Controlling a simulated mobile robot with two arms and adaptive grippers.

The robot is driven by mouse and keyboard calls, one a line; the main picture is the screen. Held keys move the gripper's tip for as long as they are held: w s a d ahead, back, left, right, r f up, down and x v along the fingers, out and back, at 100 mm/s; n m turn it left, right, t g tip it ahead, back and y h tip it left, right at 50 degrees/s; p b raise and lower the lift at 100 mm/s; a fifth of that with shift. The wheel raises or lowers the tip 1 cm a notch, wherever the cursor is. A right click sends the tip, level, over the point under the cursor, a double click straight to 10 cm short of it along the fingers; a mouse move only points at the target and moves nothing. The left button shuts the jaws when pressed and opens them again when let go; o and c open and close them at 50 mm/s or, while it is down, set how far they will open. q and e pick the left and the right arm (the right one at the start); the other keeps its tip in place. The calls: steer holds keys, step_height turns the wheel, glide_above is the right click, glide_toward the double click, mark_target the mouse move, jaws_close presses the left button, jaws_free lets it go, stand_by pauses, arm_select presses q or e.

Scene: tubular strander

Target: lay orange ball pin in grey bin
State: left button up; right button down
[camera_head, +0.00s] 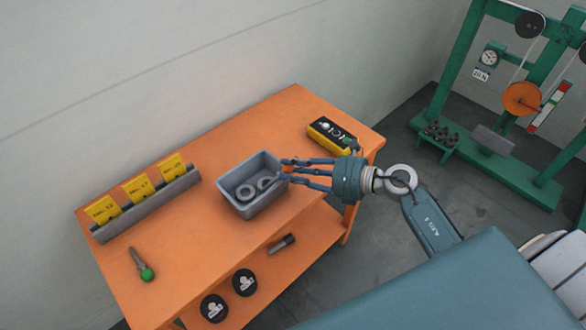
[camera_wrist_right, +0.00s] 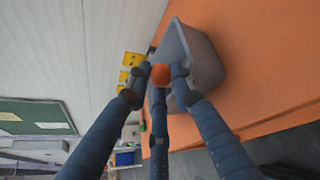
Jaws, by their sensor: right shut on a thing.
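The orange ball pin (camera_wrist_right: 160,75) is between the fingers of my right gripper (camera_wrist_right: 158,78). Only its orange ball end shows clearly in the right wrist view; its shank is hidden. In the head view my right gripper (camera_head: 285,170) reaches in from the right, with its fingertips at the right rim of the grey bin (camera_head: 263,206). The grey bin stands on the orange table and also shows in the right wrist view (camera_wrist_right: 204,58), beside the fingers. Grey rings (camera_head: 246,191) lie in the bin. My left gripper is out of view.
On the orange table (camera_head: 185,245), a grey rack (camera_head: 150,207) with yellow cards stands left of the bin. A green ball pin (camera_head: 143,267) lies near the left front. A yellow-black box (camera_head: 328,136) is at the back right. The lower shelf holds black discs (camera_head: 244,282).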

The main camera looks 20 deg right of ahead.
steer(key=shift+f, duration=0.4)
steer(key=c, duration=1.5)
jaws_free()
steer(key=shift+r, duration=0.25)
steer(key=shift+r+p, duration=0.4)
steer(key=shift+r, duration=0.05)
steer(key=shift+b+v, duration=1.5)
steer(key=shift+v, duration=4.45)
